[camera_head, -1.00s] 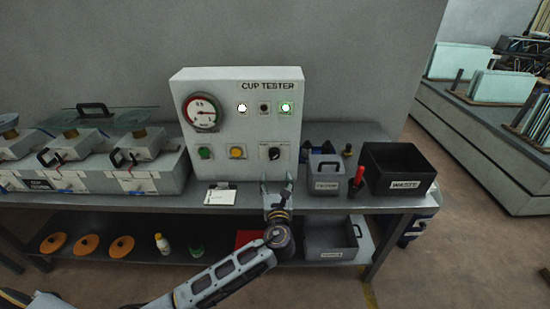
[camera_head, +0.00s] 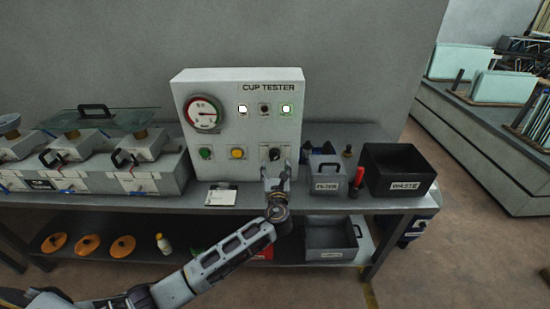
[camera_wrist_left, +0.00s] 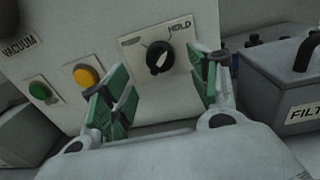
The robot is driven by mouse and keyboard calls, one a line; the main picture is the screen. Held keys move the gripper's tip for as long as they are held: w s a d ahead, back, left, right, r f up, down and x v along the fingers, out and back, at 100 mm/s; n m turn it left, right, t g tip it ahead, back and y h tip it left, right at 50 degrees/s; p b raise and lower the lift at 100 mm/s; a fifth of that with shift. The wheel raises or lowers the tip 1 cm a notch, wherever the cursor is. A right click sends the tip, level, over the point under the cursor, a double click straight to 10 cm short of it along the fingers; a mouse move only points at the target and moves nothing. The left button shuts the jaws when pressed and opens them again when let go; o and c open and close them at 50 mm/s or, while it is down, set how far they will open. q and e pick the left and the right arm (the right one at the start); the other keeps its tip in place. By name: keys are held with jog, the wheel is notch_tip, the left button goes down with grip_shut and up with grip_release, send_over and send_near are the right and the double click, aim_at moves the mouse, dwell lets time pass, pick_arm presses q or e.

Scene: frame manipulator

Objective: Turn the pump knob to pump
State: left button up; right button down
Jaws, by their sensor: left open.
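The black pump knob (camera_head: 274,154) sits on a white plate at the lower right of the white cup tester box (camera_head: 237,118). It also shows in the left wrist view (camera_wrist_left: 159,58), with a white pointer mark and the word HOLD at the plate's upper right; the other labels there are not readable. My left gripper (camera_head: 275,172) is open and empty, just in front of and slightly below the knob. In the left wrist view its green-padded fingers (camera_wrist_left: 158,92) stand apart, one on each side of the knob, not visibly touching it. My right gripper is not in view.
A green button (camera_head: 205,152) and a yellow button (camera_head: 237,152) sit left of the knob. A grey FILTER bin (camera_head: 326,187), a red-handled tool (camera_head: 358,178) and a black WASTE bin (camera_head: 399,186) stand to the right. A white card (camera_head: 221,197) lies in front of the box.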

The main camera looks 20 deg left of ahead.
aim_at(275, 158)
pick_arm(q)
jog(key=shift+x, duration=3.2)
jog(key=c, duration=1)
